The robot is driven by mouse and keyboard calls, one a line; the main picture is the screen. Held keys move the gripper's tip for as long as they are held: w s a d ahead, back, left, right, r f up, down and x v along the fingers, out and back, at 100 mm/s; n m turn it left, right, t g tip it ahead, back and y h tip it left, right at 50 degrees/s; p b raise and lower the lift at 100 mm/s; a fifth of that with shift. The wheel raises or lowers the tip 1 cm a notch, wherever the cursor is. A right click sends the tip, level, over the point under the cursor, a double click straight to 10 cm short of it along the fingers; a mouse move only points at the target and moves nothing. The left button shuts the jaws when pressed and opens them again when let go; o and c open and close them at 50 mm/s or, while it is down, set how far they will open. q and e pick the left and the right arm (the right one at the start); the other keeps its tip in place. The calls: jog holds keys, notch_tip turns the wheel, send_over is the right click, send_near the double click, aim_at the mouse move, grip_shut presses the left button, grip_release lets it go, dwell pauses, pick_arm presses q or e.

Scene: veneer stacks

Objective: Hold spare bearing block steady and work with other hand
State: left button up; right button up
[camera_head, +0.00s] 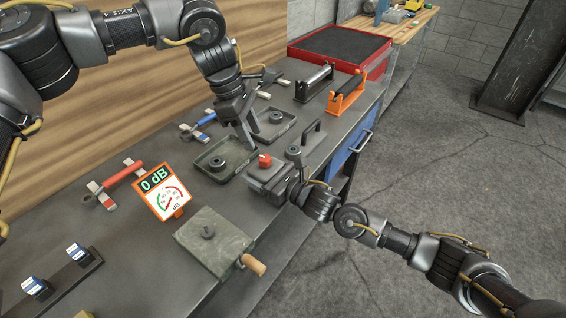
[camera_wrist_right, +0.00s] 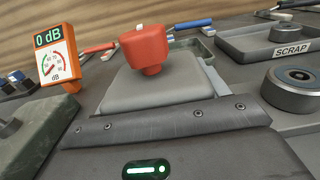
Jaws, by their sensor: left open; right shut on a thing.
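My right gripper (camera_head: 262,180) is shut on a grey block with a red knob (camera_head: 265,160) on top. In the right wrist view the pale grey top (camera_wrist_right: 150,92) and the red knob (camera_wrist_right: 146,50) lie just beyond the gripper body. Its fingertips are hidden, and I cannot tell for sure that this is the spare bearing block. My left gripper (camera_head: 248,148) is open, pointing down between a green tray (camera_head: 245,177) and a dark tray. A round ringed part (camera_head: 217,162) lies in the green tray. Another round part (camera_head: 293,152) stands right of the red knob.
The dark tray, marked SCRAP (camera_wrist_right: 293,50), holds a round part (camera_head: 276,117). A meter reading 0 dB (camera_head: 163,192) stands left of a grey-green plate (camera_head: 220,250) with a wooden handle. A black handle (camera_head: 312,133) and orange stand (camera_head: 346,95) are at right. The bench's right edge is close.

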aim_at(264, 158)
pick_arm(q)
jog(key=shift+w, duration=0.1)
jog(key=shift+f, duration=0.1)
jog(key=shift+x, duration=3.9)
jog(key=shift+c, duration=0.4)
jog(key=c, duration=0.6)
jog(key=shift+m, duration=0.7)
jog(key=shift+d+m+g, duration=0.1)
jog(key=shift+m+g, duration=0.4)
jog(key=shift+m, duration=0.5)
